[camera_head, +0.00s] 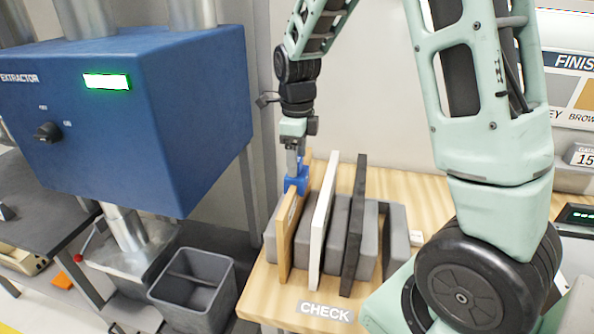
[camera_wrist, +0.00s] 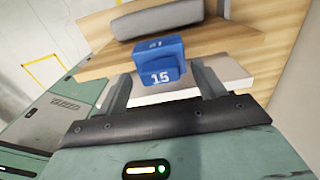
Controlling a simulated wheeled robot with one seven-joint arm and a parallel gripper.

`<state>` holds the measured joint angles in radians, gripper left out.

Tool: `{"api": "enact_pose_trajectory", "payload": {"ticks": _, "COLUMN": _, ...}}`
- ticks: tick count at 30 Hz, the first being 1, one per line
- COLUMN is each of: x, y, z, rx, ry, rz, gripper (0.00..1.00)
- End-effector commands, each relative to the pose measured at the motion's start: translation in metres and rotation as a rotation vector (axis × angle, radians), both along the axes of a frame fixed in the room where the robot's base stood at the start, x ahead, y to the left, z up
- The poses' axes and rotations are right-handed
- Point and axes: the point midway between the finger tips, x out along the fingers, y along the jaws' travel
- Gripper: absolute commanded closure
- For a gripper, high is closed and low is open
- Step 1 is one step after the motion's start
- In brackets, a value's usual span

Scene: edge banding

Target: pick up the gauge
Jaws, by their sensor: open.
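The gauge is a small blue block (camera_head: 297,181) at the top edge of the wooden board (camera_head: 285,243) in the rack. In the wrist view the gauge (camera_wrist: 158,65) shows the number 15 on its face. My gripper (camera_head: 293,163) points down right above it in the head view. In the wrist view my gripper's two fingers (camera_wrist: 163,88) are apart, one on each side of the gauge, with visible gaps. Whether the fingertips reach down past its top cannot be told.
A white board (camera_head: 322,225) and a black board (camera_head: 354,225) stand upright beside the wooden one, between grey padded dividers (camera_head: 395,240). The wooden table (camera_head: 262,300) carries a CHECK label (camera_head: 325,311). A blue extractor (camera_head: 130,120) and a grey bin (camera_head: 195,287) are at left.

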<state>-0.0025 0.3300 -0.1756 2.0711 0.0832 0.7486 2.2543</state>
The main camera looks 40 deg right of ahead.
Motion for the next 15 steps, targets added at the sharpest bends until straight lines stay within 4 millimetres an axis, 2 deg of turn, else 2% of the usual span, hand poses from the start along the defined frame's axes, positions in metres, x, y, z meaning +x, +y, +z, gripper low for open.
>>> {"api": "enact_pose_trajectory", "payload": {"ticks": 4, "x": 0.0, "y": 0.0, "z": -0.014, "rx": -0.001, "ry": 0.001, "rz": 0.0, "gripper": 0.31}}
{"api": "enact_pose_trajectory", "payload": {"ticks": 11, "x": 0.0, "y": 0.0, "z": -0.017, "rx": -0.001, "ry": -0.002, "rz": 0.0, "gripper": 0.31}}
{"api": "enact_pose_trajectory", "payload": {"ticks": 12, "x": 0.0, "y": 0.0, "z": -0.017, "rx": -0.001, "ry": -0.002, "rz": 0.0, "gripper": 0.34}}
{"api": "enact_pose_trajectory", "payload": {"ticks": 15, "x": 0.0, "y": 0.0, "z": -0.017, "rx": -0.001, "ry": -0.002, "rz": 0.0, "gripper": 0.61}}
